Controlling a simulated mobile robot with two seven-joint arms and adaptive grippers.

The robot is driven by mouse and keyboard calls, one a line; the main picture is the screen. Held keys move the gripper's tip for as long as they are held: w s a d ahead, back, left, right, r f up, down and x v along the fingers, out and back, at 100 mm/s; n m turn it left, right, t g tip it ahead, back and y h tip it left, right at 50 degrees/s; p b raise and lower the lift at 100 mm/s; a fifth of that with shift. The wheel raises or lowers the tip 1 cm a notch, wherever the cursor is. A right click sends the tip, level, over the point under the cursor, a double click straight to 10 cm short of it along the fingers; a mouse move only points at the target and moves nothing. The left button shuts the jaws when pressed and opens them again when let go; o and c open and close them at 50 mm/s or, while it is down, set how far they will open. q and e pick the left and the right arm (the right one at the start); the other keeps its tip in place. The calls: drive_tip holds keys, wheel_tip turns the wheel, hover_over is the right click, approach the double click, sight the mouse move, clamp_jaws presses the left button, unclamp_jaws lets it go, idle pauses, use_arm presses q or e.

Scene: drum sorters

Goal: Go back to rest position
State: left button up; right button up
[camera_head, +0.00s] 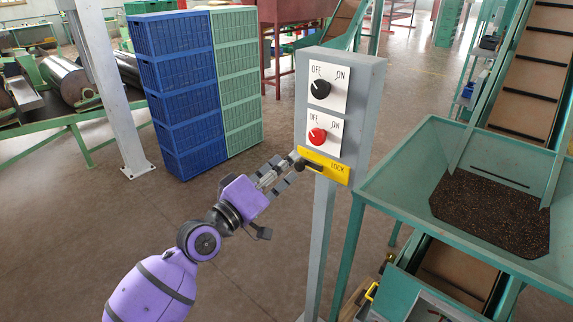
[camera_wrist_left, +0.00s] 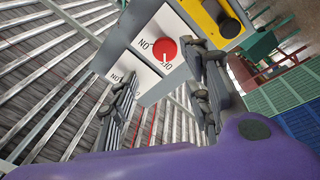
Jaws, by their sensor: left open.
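My left gripper (camera_head: 277,178) is open, in front of the lower part of a grey control post (camera_head: 368,100). Its fingertips are close to the yellow LOCK plate (camera_head: 338,174) with its dark handle; I cannot tell whether they touch it. Above the plate are a red knob (camera_head: 317,137) and a black knob (camera_head: 320,89), each on a white OFF/ON plate. In the left wrist view the open fingers (camera_wrist_left: 165,100) frame empty space, with the red knob (camera_wrist_left: 164,49) beyond them. My right gripper is not in view.
A green hopper (camera_head: 400,190) with dark granules stands right of the post, beside a conveyor (camera_head: 530,70). Stacked blue crates (camera_head: 180,90) and green crates (camera_head: 237,85) stand behind on the left, near a white pillar (camera_head: 105,90). Bare floor (camera_head: 60,240) lies at the left.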

use_arm(q)
drive_tip(key=s+a+f+m+g+y, duration=0.1)
drive_tip(key=s+a+f+m+y, duration=0.2)
drive_tip(key=f, duration=0.6)
drive_tip(key=s+a+f+m+g+y, duration=0.1)
drive_tip(key=s+a+f+y, duration=0.15)
drive_tip(key=s+f, duration=0.55)
drive_tip(key=s+a+f+m+g+y, duration=0.1)
drive_tip(key=s+a+f+y, duration=0.15)
drive_tip(key=f, duration=0.85)
drive_tip(key=s+a+f+g+y, duration=0.1)
drive_tip(key=s+a+f+g, duration=0.1)
drive_tip(key=s+f, duration=0.5)
drive_tip(key=s+a+f+g+y, duration=0.2)
drive_tip(key=s+f, duration=0.6)
drive_tip(key=s, duration=1)
drive_tip(key=shift+a+f+n+g, duration=0.2)
drive_tip(key=shift+a+n+g, duration=0.15)
drive_tip(key=shift+a, duration=0.35)
